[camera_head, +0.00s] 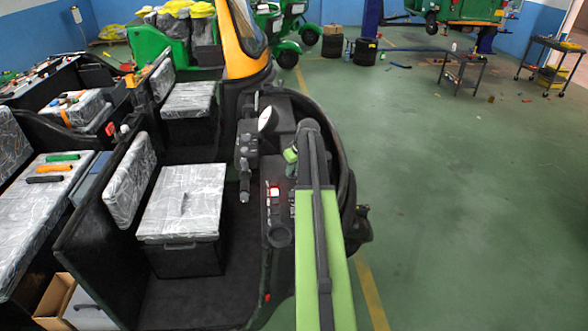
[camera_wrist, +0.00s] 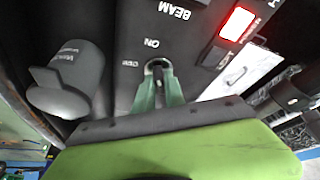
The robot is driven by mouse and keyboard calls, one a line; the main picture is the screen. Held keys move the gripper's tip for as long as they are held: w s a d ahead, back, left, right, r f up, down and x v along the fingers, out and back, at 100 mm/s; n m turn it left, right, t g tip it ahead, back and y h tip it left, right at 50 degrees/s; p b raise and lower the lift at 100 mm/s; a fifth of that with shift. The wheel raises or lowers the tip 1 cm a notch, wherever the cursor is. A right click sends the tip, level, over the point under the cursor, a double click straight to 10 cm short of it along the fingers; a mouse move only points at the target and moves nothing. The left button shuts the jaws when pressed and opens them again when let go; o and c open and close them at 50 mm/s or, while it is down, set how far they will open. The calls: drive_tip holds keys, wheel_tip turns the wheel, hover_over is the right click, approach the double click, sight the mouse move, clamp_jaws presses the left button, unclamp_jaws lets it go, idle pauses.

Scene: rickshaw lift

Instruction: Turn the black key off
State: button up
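The black key (camera_wrist: 158,73) is at the round switch on the dark dashboard panel in the wrist view, just below the printed word ON. The other label, to its left, is small and hard to read. My gripper (camera_wrist: 158,82) has its two green fingers on either side of the key, with a narrow dark gap between them. The fingertips are right at the switch and partly hide the key. I cannot tell whether they press on it. In the head view, my green arm reaches to the dashboard (camera_head: 280,234), and the key cannot be made out.
A grey knob (camera_wrist: 72,80) stands left of my fingers. A lit red switch (camera_wrist: 237,22) is to the upper right; its glow also shows in the head view (camera_head: 274,192). The rickshaw's handlebar (camera_head: 245,165) and seat (camera_head: 182,202) are left of my arm. Green floor (camera_head: 460,190) is open to the right.

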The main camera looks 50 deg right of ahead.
clamp_jaws()
drive_tip(key=shift+d, duration=0.25)
drive_tip(key=shift+a, duration=0.2)
drive_tip(key=n+y, duration=0.1)
drive_tip(key=n, duration=0.2)
drive_tip(key=n+y, duration=0.1)
drive_tip(key=n, duration=0.2)
drive_tip(key=shift+d, duration=0.2)
drive_tip(key=n, duration=0.2)
drive_tip(key=n+g+y, duration=0.1)
drive_tip(key=n, duration=0.1)
drive_tip(key=shift+w+y, duration=0.1)
drive_tip(key=shift+y, duration=0.2)
drive_tip(key=shift+n+g+y, duration=0.3)
drive_tip(key=shift+n+g, duration=0.1)
drive_tip(key=shift+n, duration=0.5)
drive_tip(key=o, duration=0.6)
unclamp_jaws()
